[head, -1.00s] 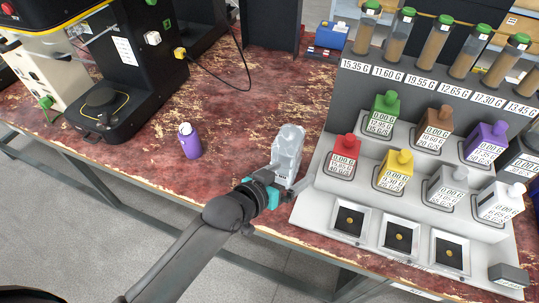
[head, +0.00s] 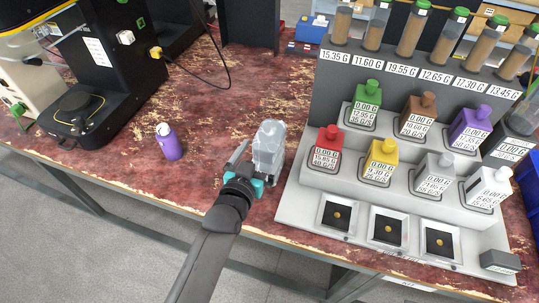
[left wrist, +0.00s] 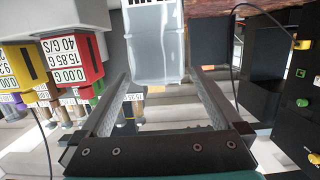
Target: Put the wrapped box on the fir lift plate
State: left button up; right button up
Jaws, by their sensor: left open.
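The wrapped box (head: 268,146), in clear crinkled film, stands on the red worn bench left of the grey dispenser rack. My left gripper (head: 257,154) is open at its near side, one finger showing left of the box. In the left wrist view the box (left wrist: 155,45) lies ahead, its near end between the two open fingertips (left wrist: 161,78); no grip is seen. A round dark lift plate (head: 76,103) with a yellow edge sits on the black machine at the left; a green mark shows on that machine, but I cannot confirm it is fir. My right gripper is not seen.
A purple bottle (head: 168,143) stands between the machine and the box. The rack (head: 300,196) with coloured canisters is close on the box's right. A black cable (head: 222,75) lies behind. The bench between bottle and box is clear.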

aim_at(270, 138)
pick_arm(q)
jog(key=shift+b+x, duration=1.05)
jog(key=shift+x, duration=2.2)
jog(key=shift+s+d, duration=0.1)
jog(key=shift+d, duration=0.05)
grip_shut()
